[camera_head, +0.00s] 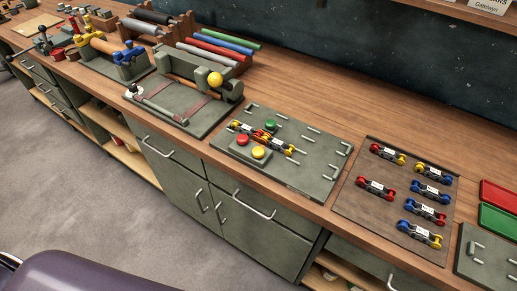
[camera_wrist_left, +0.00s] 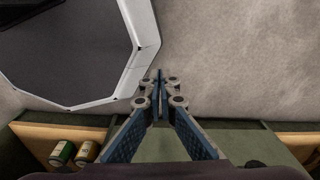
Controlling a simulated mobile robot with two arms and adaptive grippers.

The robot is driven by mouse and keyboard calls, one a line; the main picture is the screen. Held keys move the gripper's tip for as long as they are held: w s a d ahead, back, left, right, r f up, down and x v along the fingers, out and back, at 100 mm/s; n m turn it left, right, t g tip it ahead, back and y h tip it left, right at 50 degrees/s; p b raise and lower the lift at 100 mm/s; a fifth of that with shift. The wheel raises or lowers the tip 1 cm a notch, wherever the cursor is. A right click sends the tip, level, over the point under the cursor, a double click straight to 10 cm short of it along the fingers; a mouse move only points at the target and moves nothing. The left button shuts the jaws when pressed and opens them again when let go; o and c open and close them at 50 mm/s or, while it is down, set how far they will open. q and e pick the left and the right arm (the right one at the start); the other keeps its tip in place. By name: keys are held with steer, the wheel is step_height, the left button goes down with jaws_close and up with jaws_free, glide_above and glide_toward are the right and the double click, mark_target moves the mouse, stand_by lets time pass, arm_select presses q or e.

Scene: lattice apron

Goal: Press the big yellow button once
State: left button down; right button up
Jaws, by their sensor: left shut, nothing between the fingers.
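A yellow button (camera_head: 258,152) sits on a small grey block near the front edge of a grey-green plate (camera_head: 305,172) on the workbench. A red button (camera_head: 242,140) is just to its upper left, and a green button (camera_head: 271,125) is farther back on the same plate. No gripper shows in the head view. My left gripper (camera_wrist_left: 160,78) shows in the left wrist view, with its blue-padded fingers together and nothing between them. It is over the floor and cabinet front, and the yellow button is not in that view. My right gripper is not in view.
Red-yellow linked parts (camera_head: 262,136) lie beside the buttons. A brown board (camera_head: 347,205) with several coloured parts is to the right. A roller fixture (camera_head: 190,90) with a yellow knob (camera_head: 215,79) stands to the left. Cans (camera_wrist_left: 62,153) sit on an open shelf below.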

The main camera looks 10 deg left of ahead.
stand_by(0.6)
arm_select(q)
steer(key=w+d+r+n+t+h+p, duration=0.1)
steer(key=w+r+t+p, duration=0.1)
steer(key=w+r, duration=1.1)
steer(key=w+d+r+n+t+p, duration=0.15)
steer(key=w+r, duration=0.65)
steer(key=w, duration=0.8)
steer(key=w+d+r+t+h+p, duration=0.1)
steer(key=w+d+r, duration=0.2)
steer(key=r, duration=1.2)
steer(key=w+d+r+n+h+p, duration=0.1)
steer(key=w+r, duration=0.7)
steer(key=r, duration=0.8)
steer(key=w+d+r+t+h+p, duration=0.1)
steer(key=w+d+r, duration=0.3)
steer(key=r, duration=1.1)
steer(key=shift+w+d+r+t+h+p, duration=0.2)
steer(key=shift+w+d+t+h+p, duration=0.2)
steer(key=shift+w+h+p, duration=0.65)
steer(key=shift+w+y, duration=0.15)
steer(key=shift+y, duration=0.1)
